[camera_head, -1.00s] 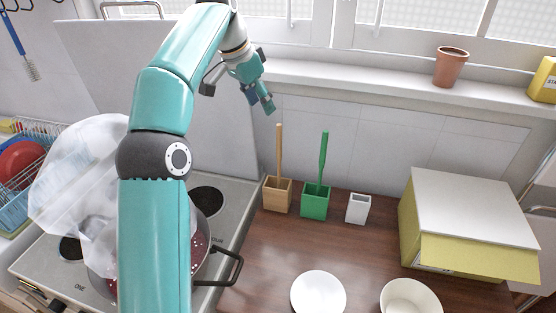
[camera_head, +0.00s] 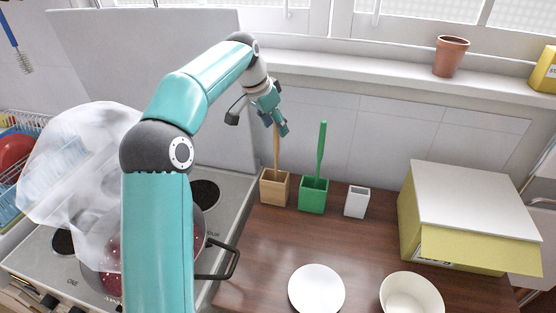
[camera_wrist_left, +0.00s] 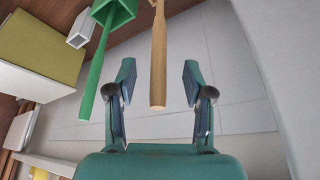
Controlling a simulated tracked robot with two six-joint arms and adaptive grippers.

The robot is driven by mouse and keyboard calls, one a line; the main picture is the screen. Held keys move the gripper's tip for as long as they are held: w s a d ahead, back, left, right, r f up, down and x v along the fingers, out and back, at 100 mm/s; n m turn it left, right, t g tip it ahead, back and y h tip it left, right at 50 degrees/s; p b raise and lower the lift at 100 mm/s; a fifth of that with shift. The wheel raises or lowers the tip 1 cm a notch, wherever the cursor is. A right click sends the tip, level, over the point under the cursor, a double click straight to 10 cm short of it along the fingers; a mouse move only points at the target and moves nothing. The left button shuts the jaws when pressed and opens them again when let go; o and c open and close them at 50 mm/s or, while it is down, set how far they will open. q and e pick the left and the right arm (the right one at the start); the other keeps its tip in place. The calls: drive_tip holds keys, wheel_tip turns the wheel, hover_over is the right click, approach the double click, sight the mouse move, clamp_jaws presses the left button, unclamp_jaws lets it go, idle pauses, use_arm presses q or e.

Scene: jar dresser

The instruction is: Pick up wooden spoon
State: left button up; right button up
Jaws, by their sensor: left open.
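The wooden spoon (camera_head: 277,152) stands upright in a small wooden box (camera_head: 274,188) at the back of the counter, with its handle up. My left gripper (camera_head: 279,126) is open at the top of the handle. In the left wrist view the spoon handle (camera_wrist_left: 158,60) reaches in between the two fingers of my left gripper (camera_wrist_left: 158,84), with a gap on each side. The spoon's lower end is hidden in the box. My right gripper is not in view.
A green box (camera_head: 314,197) with a green utensil (camera_head: 321,150) stands just right of the wooden box. A white cup (camera_head: 356,203) is beyond it. A pot (camera_head: 196,240) and a translucent bag (camera_head: 68,165) are on the left. A white plate (camera_head: 316,290) lies in front.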

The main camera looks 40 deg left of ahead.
use_arm(q)
drive_tip(key=x, duration=0.4)
drive_tip(key=shift+d, duration=0.1)
clamp_jaws()
